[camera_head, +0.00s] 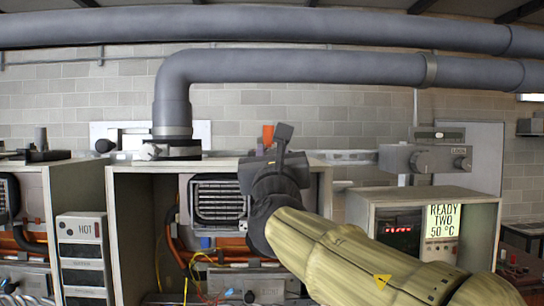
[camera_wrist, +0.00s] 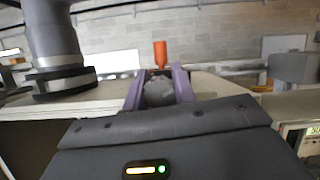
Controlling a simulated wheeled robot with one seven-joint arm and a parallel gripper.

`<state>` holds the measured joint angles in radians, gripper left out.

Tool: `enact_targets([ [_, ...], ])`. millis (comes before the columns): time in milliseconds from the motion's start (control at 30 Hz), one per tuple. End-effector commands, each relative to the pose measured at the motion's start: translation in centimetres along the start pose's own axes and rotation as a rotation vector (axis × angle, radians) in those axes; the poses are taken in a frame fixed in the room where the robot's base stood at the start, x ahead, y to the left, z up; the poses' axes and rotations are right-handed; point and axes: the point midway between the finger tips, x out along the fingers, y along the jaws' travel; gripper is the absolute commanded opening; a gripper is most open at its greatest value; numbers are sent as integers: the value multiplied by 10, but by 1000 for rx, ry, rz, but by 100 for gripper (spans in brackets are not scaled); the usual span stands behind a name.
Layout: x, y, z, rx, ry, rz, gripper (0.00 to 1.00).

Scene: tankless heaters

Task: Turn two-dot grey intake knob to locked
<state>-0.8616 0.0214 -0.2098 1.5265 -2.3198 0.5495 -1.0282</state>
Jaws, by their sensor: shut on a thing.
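My gripper (camera_wrist: 159,80) shows in the wrist view with its two purple fingers on either side of a round dark grey knob (camera_wrist: 159,93). The fingers are shut on this knob, at the top edge of a heater cabinet. Dots or lock marks on it cannot be made out. In the head view my gripper (camera_head: 264,148) is over the top of the middle cabinet (camera_head: 140,168), and my wrist hides the knob there. An orange upright piece (camera_wrist: 160,54) stands just behind the knob; it also shows in the head view (camera_head: 268,134).
A thick grey pipe (camera_head: 172,100) drops onto the cabinet left of my gripper. A grey box with knobs (camera_head: 425,158) stands to the right, above a display reading "READY TWO 50 °C" (camera_head: 442,221).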

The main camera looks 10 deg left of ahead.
Motion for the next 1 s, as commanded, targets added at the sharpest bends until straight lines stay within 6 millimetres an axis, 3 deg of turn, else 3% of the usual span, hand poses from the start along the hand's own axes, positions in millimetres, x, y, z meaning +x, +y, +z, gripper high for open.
enact_targets([
  [400,-1,-2,-1,284,8,-116,3],
  [800,0,-3,1,327,12,-134,4],
  [833,0,-3,1,326,12,-134,28],
  [933,0,-3,0,326,12,-134,48],
  [1000,0,-3,0,326,12,-134,48],
])
